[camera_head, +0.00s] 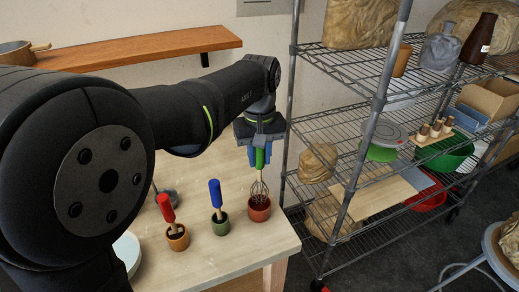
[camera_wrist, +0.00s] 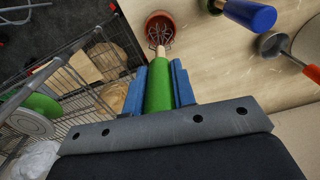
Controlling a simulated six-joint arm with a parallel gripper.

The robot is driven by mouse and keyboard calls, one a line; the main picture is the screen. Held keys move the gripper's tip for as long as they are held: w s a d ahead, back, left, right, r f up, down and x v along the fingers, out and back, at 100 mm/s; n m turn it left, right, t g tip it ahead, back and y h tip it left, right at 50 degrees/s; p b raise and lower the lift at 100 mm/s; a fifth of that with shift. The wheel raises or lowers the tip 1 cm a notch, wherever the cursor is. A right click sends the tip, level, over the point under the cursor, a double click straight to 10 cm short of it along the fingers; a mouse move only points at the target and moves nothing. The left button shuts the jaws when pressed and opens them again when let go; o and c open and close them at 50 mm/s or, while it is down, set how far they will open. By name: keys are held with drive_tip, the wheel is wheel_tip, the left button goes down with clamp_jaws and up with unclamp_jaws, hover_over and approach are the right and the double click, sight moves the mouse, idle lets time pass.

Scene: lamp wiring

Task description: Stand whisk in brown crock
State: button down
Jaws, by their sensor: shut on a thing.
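The whisk has a green handle (camera_head: 260,158), a pale wooden neck and a wire head (camera_head: 259,187). My gripper (camera_head: 259,135) is shut on the green handle, which also shows between the blue fingers in the wrist view (camera_wrist: 159,88). The whisk hangs near upright, wires down. The reddish-brown crock (camera_head: 260,213) stands near the table's right edge, directly under the whisk. The lower wires overlap the crock's mouth in both views, and it shows in the wrist view (camera_wrist: 160,17). Whether the wires touch its bottom cannot be told.
A green crock (camera_head: 221,227) with a blue-handled tool (camera_head: 215,193) stands just left. An orange crock (camera_head: 178,241) with a red-handled tool (camera_head: 166,207) is further left. A metal ladle (camera_wrist: 274,44) lies on the table. A wire shelf (camera_head: 345,175) stands close on the right.

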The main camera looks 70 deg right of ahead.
sight(260, 180)
drive_tip(key=shift+f, duration=0.1)
drive_tip(key=shift+f, duration=2.7)
drive_tip(key=c, duration=1.1)
unclamp_jaws()
wheel_tip(260, 180, up, 17)
drive_tip(key=shift+r, duration=0.15)
